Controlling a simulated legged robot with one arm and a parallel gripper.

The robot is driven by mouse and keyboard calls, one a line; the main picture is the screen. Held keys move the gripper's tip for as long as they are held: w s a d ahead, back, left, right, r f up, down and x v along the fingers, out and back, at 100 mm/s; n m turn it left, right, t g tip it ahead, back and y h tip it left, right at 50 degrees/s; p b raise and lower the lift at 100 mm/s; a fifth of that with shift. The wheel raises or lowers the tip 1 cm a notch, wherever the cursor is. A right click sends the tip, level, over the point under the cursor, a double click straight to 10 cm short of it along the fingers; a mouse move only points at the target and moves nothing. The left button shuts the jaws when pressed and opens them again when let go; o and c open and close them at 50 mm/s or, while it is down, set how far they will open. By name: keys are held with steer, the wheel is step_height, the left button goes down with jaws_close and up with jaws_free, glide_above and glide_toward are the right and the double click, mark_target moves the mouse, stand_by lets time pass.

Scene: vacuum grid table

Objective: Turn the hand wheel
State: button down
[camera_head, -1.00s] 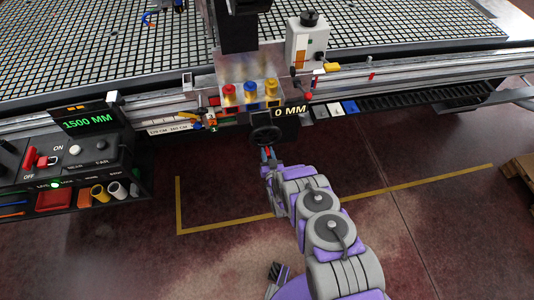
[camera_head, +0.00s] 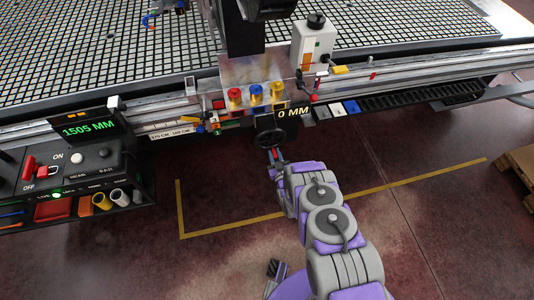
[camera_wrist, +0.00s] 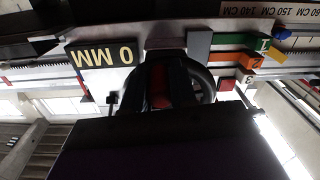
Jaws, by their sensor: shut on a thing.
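The black hand wheel (camera_head: 271,139) is on the front of the carriage, below the red, blue and yellow knobs. My gripper (camera_head: 276,155) is at the wheel's lower rim and is shut on it. In the wrist view the wheel (camera_wrist: 203,84) shows behind my gripper (camera_wrist: 160,90), upside down and partly hidden by the dark gripper body. A sign reading "0 MM" (camera_head: 293,112) is right of the wheel; it also shows in the wrist view (camera_wrist: 103,54). A green display (camera_head: 90,129) at the left reads 1505 MM.
The grid table (camera_head: 110,50) spans the back, with a metal rail (camera_head: 420,80) along its front. A control box (camera_head: 35,170) with ON and OFF labels stands at the left. The floor (camera_head: 400,240) with yellow lines is open around my arm. A wooden pallet (camera_head: 520,165) is at the right edge.

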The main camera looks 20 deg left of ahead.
steer(key=shift+d, duration=0.15)
steer(key=shift+w+d+r+n, duration=0.15)
steer(key=shift+d+n, duration=0.35)
steer(key=shift+n, duration=0.1)
steer(key=shift+w+d+r+n, duration=0.1)
steer(key=shift+w+d+n, duration=0.05)
steer(key=shift+d+n, duration=0.4)
steer(key=c, duration=1.2)
jaws_free()
steer(key=shift+w+f, duration=0.1)
steer(key=shift+f, duration=0.05)
steer(key=o, duration=0.3)
steer(key=shift+a, duration=0.1)
steer(key=shift+r, duration=0.2)
steer(key=shift+a, duration=0.1)
